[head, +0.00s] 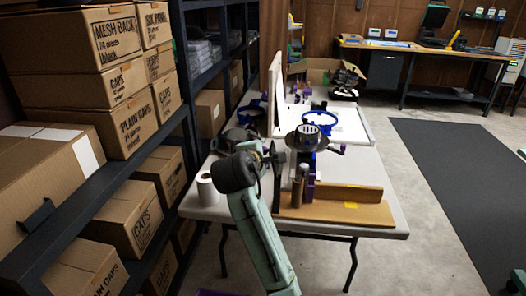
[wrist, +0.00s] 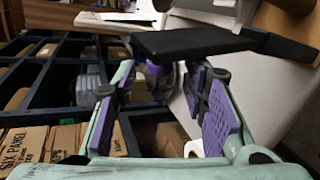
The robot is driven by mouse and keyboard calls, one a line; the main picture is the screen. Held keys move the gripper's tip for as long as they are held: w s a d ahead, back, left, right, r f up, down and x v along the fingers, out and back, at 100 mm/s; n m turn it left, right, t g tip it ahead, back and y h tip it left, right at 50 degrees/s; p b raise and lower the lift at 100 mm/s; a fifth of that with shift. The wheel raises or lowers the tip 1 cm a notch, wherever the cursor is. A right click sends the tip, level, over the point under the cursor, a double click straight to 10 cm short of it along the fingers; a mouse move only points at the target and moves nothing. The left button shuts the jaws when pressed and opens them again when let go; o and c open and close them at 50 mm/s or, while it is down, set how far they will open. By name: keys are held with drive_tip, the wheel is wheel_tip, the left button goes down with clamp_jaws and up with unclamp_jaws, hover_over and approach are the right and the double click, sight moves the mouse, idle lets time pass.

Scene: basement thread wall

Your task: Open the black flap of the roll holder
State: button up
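In the wrist view, a flat black plate (wrist: 195,41), which looks like the flap, lies across the picture just beyond my fingertips. A dark bar continues from it to the right. In the head view, a thin dark upright piece (head: 277,178) stands beside my gripper (head: 270,157); I cannot tell if it is the same part. My gripper, also in the wrist view (wrist: 163,78), has its two purple-padded fingers spread wide with nothing held between them. I cannot tell whether a fingertip touches the plate. The roll holder's body is not clearly made out.
A white paper roll (head: 206,188) stands at the table's (head: 350,218) near left corner. Brown boards (head: 335,208) lie at its front. A blue-and-black device (head: 308,140) stands right of my gripper. Shelves of cardboard boxes (head: 118,120) line the left. The floor right of the table is clear.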

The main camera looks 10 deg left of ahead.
drive_tip(key=v, duration=0.9)
drive_tip(key=shift+s+r, duration=0.1)
